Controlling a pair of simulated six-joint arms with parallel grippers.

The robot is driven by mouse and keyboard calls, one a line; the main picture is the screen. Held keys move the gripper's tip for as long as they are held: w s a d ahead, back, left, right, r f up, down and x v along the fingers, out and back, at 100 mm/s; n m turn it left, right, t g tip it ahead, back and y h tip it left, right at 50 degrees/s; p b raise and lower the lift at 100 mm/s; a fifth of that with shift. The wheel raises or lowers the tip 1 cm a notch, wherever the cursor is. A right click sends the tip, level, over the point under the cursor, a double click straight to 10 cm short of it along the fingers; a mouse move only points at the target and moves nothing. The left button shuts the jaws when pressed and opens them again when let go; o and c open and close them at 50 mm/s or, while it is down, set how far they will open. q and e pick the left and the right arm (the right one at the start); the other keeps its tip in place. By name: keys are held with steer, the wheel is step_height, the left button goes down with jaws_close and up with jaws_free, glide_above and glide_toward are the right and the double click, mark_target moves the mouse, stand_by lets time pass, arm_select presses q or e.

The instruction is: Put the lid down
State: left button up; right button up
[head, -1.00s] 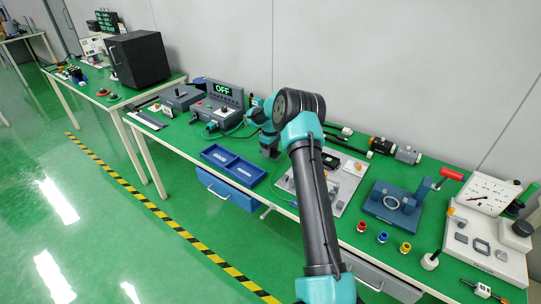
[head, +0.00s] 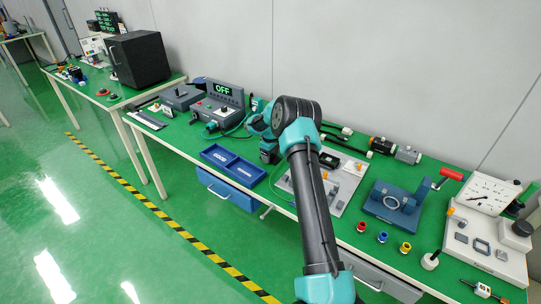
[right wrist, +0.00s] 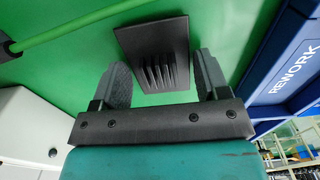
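A dark grey finned plate, which appears to be the lid (right wrist: 150,35), lies over the green bench top in the right wrist view, its fins facing the camera. My right gripper (right wrist: 162,64) has its fingers apart, one to each side of the fins, with visible gaps. I cannot tell how far the lid is from the bench. In the head view my right gripper (head: 269,157) points down at the bench, just right of the blue tray; the lid cannot be made out there. My left gripper is out of view.
The blue two-compartment tray (head: 233,164) is close by; its REWORK label shows in the right wrist view (right wrist: 295,70). A green cable (right wrist: 70,27) crosses the bench. A grey plate with parts (head: 345,190) is to the right, and a control box reading OFF (head: 218,104) stands behind.

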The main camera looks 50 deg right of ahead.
steer(key=o, duration=0.3)
step_height(320, 180, up, 12)
steer(key=shift+r, duration=0.2)
stand_by(0.5)
stand_by(0.4)
